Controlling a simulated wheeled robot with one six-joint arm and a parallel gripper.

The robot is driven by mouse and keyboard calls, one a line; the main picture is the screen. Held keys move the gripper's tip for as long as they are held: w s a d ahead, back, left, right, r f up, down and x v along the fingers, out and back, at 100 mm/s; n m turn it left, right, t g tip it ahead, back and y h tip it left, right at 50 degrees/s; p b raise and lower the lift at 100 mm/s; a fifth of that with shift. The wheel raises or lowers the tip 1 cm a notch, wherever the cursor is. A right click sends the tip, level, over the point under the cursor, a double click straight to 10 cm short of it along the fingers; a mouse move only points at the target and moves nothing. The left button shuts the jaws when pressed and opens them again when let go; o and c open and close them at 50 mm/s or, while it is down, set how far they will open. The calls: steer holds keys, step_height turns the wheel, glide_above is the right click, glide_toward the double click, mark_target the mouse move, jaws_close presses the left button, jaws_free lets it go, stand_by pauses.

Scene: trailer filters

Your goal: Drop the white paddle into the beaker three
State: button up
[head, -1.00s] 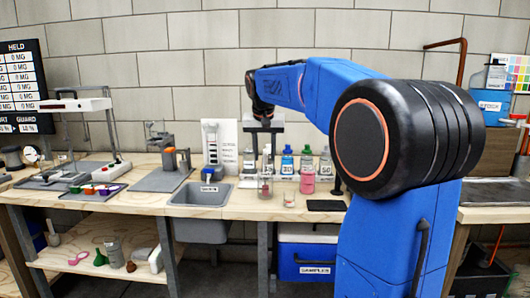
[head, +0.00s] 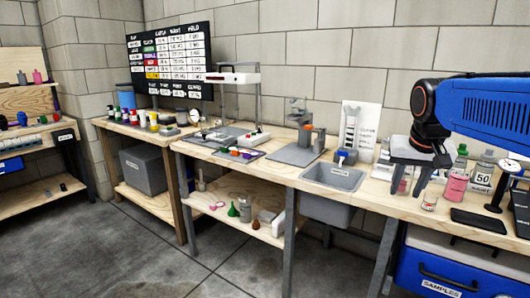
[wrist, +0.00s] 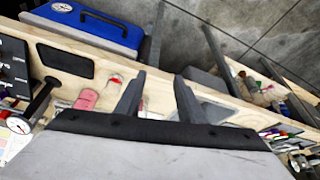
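My gripper (head: 409,190) hangs over the front of the bench right of the sink, fingers pointing down. Its two fingers stand apart with nothing between them; the wrist view shows the same gap (wrist: 157,92). I cannot make out the white paddle for certain. A dark tray (head: 223,155) left of the sink holds small coloured pieces, too small to tell apart. I cannot pick out beaker three; glassware behind my gripper is partly hidden. A small clear cup with a red mark (head: 430,200) stands just right of the fingers, also seen in the wrist view (wrist: 114,81).
A grey sink (head: 333,177) is set into the bench. A pink bottle (head: 456,187), a bottle marked 50 (head: 482,175) and a black pad (head: 478,220) lie to the right. A blue cooler (head: 440,268) stands below. The floor in front is clear.

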steer(key=s+a+f+n, duration=0.2)
steer(key=s+a+f, duration=0.1)
steer(key=s+f, duration=0.5)
steer(key=s+a+f+n+y, duration=0.1)
steer(key=s+a+f, duration=0.3)
steer(key=s+f, duration=0.5)
steer(key=s, duration=0.4)
steer(key=shift+a+n, duration=0.15)
steer(key=shift+n, duration=0.25)
steer(key=shift+r, duration=0.1)
steer(key=shift+c, duration=0.5)
